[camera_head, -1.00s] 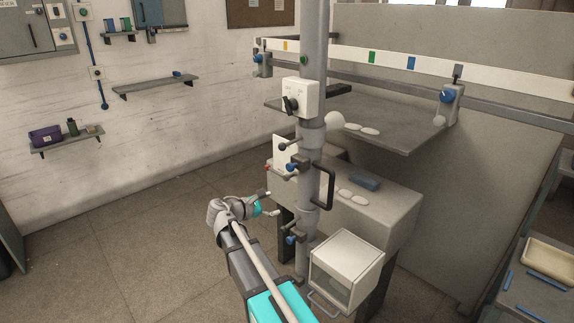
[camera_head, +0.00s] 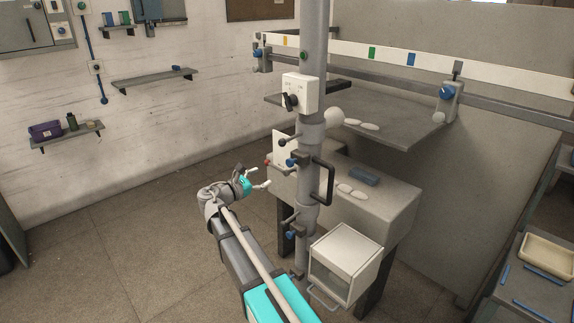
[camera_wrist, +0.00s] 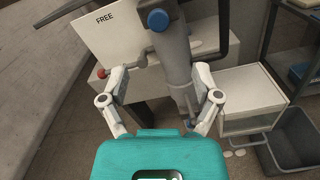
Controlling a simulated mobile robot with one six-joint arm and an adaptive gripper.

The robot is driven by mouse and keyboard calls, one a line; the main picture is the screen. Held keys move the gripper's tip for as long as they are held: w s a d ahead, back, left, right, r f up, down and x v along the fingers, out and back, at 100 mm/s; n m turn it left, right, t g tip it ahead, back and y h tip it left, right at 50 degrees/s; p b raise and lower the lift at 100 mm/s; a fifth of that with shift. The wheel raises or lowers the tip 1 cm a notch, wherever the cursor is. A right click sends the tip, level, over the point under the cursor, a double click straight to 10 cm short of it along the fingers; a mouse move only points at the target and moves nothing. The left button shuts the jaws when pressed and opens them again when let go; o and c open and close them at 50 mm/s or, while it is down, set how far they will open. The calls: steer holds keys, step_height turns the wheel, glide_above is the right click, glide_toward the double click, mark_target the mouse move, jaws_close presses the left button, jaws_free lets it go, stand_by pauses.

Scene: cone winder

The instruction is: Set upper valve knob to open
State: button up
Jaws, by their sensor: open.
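The upper valve knob (camera_head: 291,162) is blue with a dark lever and sits on the grey vertical pipe (camera_head: 312,135). In the wrist view a blue knob (camera_wrist: 158,20) shows ahead of the jaws, near the top edge, beside a white plate marked FREE (camera_wrist: 108,22). A lower blue valve knob (camera_head: 290,235) sits further down the pipe. My gripper (camera_head: 255,175) is open and empty, left of the pipe and a little below the upper knob, apart from it. Its two fingers (camera_wrist: 160,80) frame the pipe in the wrist view without visible contact.
A black bar handle (camera_head: 328,182) juts from the pipe's right side. A red ball knob (camera_wrist: 101,73) lies near the left finger. Floor at left is clear.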

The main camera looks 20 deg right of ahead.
mark_target(289, 164)
steer(key=x, duration=1.3)
steer(key=shift+d, duration=0.15)
jaws_close()
